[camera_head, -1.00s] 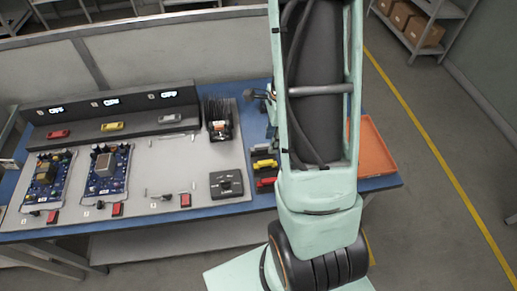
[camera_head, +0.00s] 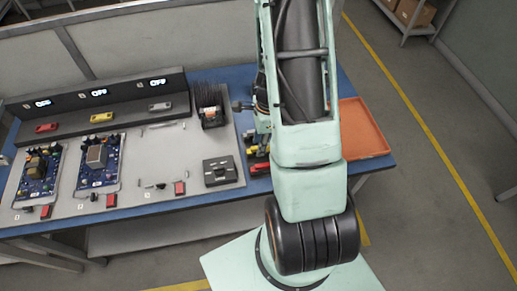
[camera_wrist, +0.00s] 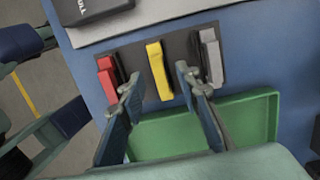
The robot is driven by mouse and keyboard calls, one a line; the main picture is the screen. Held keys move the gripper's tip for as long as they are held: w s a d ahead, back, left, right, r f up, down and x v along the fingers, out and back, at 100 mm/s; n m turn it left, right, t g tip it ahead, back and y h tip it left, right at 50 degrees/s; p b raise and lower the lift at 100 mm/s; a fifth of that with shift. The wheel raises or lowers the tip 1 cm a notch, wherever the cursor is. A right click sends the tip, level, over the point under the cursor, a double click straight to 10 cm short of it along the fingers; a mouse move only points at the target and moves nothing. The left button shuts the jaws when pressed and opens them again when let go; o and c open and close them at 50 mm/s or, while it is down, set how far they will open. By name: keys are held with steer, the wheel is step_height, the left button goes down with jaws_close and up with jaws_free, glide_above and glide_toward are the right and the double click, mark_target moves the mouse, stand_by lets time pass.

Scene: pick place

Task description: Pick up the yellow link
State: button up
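The yellow link (camera_wrist: 157,70) is a narrow upright bar in the wrist view, standing in a dark holder (camera_wrist: 181,50) between a red link (camera_wrist: 107,78) and a grey link (camera_wrist: 211,58). My gripper (camera_wrist: 159,76) is open, with one finger on each side of the yellow link in the picture. Whether the fingers touch it or are still above it, I cannot tell. In the head view my arm and gripper partly hide the links; the red one (camera_head: 259,169) shows low beside the gripper.
An orange tray (camera_head: 365,130) is right of my arm. A black box (camera_head: 220,171), circuit boards (camera_head: 99,162) and a bristled holder (camera_head: 211,116) stand left on the blue table (camera_head: 375,167).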

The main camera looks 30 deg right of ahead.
steer(key=shift+a+f, duration=0.1)
steer(key=shift+f, duration=0.4)
steer(key=shift+c, duration=0.7)
jaws_close()
